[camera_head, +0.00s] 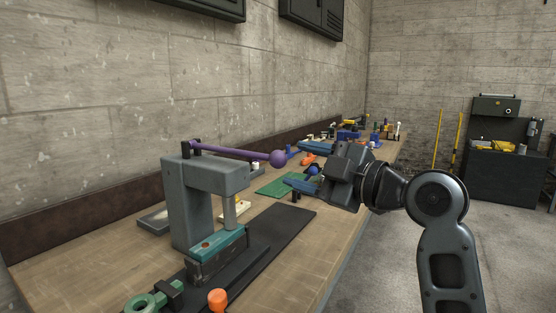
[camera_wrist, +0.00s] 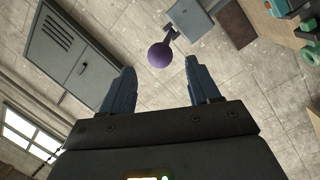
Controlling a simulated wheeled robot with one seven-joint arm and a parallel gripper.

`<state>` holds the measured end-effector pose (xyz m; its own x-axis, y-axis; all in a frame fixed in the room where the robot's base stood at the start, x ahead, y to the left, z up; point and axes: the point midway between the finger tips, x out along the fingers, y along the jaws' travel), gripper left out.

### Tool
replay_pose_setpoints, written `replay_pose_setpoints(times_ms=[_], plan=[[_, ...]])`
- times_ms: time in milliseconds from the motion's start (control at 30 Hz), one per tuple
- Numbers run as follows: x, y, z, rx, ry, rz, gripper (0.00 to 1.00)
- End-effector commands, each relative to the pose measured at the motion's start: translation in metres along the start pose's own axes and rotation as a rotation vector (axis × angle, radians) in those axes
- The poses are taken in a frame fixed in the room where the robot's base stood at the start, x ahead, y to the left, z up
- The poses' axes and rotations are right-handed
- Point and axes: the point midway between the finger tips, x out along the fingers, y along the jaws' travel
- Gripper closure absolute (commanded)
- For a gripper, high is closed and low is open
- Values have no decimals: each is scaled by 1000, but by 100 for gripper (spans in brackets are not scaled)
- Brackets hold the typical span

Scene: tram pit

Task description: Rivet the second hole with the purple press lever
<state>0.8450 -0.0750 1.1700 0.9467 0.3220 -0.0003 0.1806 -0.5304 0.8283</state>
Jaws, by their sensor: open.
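The grey rivet press (camera_head: 196,205) stands on the workbench at the left. Its purple lever (camera_head: 230,151) points right from the top, nearly level, with a ball knob (camera_head: 278,158) at its end. A teal workpiece (camera_head: 218,245) lies under the press ram; its holes are too small to tell apart. My gripper (camera_head: 296,166) is open and empty, its blue fingers just right of the knob and apart from it. In the wrist view the purple knob (camera_wrist: 161,54) shows ahead of and between the open fingertips (camera_wrist: 160,75).
An orange cylinder (camera_head: 217,298) and a green ring-shaped part (camera_head: 146,303) are at the bench's near end. A green mat (camera_head: 280,184) and several small parts lie farther along. A dark strip (camera_head: 275,232) runs along the bench. A grey wall cabinet (camera_wrist: 70,48) hangs above.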

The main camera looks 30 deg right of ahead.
Motion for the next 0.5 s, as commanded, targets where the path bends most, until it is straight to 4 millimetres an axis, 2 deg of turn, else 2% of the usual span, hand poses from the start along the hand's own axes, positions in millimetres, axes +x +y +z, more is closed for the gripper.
replay_pose_setpoints(times_ms=[300,500], plan=[[48,1,-1,1,1,0,39],[63,0,0,1,-1,1,39]])
